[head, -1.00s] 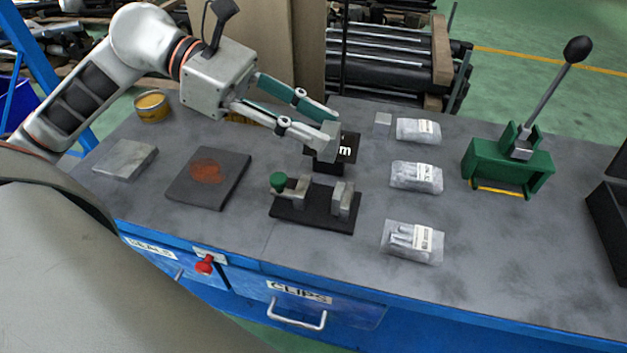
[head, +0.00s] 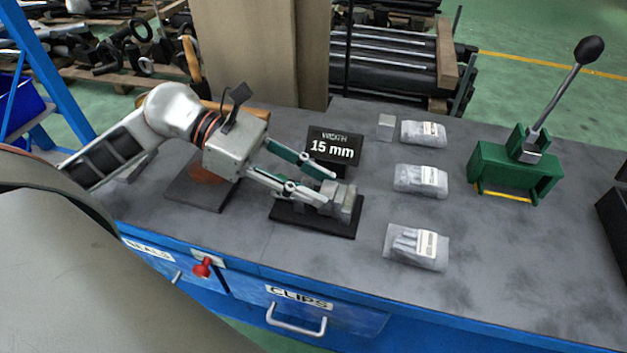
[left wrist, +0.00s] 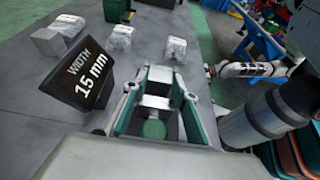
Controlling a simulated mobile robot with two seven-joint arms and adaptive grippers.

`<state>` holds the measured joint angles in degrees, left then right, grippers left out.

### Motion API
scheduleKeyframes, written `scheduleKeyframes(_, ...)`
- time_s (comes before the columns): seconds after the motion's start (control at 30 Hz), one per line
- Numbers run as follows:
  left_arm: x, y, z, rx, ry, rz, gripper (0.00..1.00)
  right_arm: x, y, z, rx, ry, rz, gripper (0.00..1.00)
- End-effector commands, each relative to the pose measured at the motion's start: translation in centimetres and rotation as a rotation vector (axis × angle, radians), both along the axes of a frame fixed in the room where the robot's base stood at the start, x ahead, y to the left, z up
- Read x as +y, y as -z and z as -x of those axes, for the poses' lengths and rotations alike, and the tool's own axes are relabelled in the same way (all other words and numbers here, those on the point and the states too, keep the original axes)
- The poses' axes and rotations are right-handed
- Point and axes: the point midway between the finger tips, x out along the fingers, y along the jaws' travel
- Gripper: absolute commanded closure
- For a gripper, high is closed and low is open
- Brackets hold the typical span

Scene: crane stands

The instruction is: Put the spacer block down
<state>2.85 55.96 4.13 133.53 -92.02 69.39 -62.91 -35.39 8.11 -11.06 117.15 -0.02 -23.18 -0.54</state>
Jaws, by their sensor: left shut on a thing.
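My left gripper (head: 325,184) is shut on the spacer block (head: 332,187), a small grey metal block. It holds the block at the right-hand jaw (head: 347,204) of a clamp fixture with a black base (head: 318,229). The gripper hides part of the fixture, so I cannot tell whether the block touches the jaw or base. In the left wrist view the block (left wrist: 155,88) sits between the fingers, with the fixture's green knob (left wrist: 153,129) nearer the camera. A black display (head: 333,150) reading "WIDTH 15 mm" stands just behind.
Bags of parts (head: 420,180) lie in a column to the right, with a small grey cube (head: 386,127) by the rear one. A green lever press (head: 515,170) stands farther right. A dark pad (head: 190,190) lies left, partly under my arm. The front right bench is clear.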

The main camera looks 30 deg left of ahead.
Motion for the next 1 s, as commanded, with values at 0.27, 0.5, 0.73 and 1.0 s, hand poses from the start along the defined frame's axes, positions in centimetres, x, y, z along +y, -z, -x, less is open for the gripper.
scheduleKeyframes(0.27, 0.0, 0.5, 0.0, 0.001, 0.000, 0.000, 1.00, -0.1, 0.5, 0.3, 0.007, 0.000, 0.002, 0.60)
scheduleKeyframes(0.5, 0.0, 0.3, 0.0, -0.001, 0.000, 0.000, 0.56, -0.1, 0.2, 0.1, 0.001, 0.000, 0.003, 0.60)
scheduleKeyframes(0.73, 0.0, 0.2, 0.0, -0.002, 0.000, 0.000, 0.56, -0.1, -0.1, 0.0, -0.003, 0.000, 0.002, 0.60)
scheduleKeyframes(1.0, 1.9, -0.7, 0.5, 0.002, -0.003, -0.001, 0.56, -0.1, 0.1, 0.1, 0.000, 0.002, -0.001, 0.60)
